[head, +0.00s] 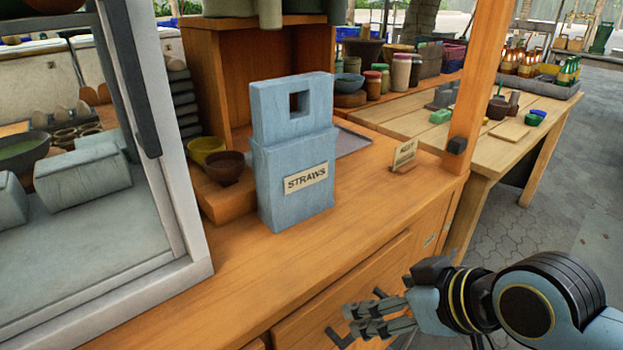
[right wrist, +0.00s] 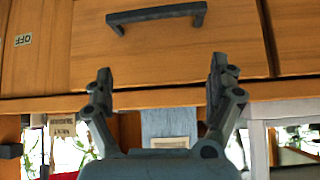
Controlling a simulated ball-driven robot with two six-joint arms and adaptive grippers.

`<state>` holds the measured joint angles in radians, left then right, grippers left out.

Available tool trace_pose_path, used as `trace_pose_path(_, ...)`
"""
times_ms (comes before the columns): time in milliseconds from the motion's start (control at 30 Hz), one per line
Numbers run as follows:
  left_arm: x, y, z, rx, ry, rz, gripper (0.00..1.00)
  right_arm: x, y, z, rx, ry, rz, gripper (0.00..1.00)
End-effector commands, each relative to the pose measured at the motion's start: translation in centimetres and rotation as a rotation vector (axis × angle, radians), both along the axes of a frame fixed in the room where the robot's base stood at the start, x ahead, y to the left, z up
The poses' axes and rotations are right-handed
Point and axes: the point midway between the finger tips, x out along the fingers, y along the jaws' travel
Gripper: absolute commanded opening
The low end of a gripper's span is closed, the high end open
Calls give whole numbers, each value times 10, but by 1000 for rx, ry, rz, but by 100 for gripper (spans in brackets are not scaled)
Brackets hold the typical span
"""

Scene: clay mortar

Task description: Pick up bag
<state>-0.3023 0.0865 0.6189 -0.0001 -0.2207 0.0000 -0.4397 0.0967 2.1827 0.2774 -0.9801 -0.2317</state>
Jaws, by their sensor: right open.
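The most bag-like thing is an upright blue-grey container (head: 285,215) labelled STRAWS, with a square hole near its top. It stands on the orange wooden counter in the middle of the head view. Part of it, with its label, also shows in the right wrist view (right wrist: 155,126), low between the fingers. My right gripper (head: 362,320) is open and empty, in front of the counter's drawers, below and to the right of the container and well apart from it. It also shows in the right wrist view (right wrist: 161,72). My left gripper is not in view.
A grey-white framed glass case (head: 190,225) stands left of the container. Small bowls (head: 225,167) sit close behind it. A small sign (head: 404,156) and a wooden post (head: 480,85) stand to the right. A drawer handle (right wrist: 157,14) is near my right gripper. The front right counter is clear.

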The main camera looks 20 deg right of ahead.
Motion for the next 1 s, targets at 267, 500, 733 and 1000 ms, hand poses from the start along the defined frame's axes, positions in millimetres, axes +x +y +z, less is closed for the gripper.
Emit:
trace_pose_path(267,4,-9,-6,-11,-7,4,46,87,33,151,159,-610,65,90)
trace_pose_path(500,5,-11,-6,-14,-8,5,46,115,32,204,198,-806,30,90)
trace_pose_path(733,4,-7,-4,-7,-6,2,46,148,43,204,197,-804,31,90)
trace_pose_path(1000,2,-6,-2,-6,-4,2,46,177,52,204,197,-804,31,90)
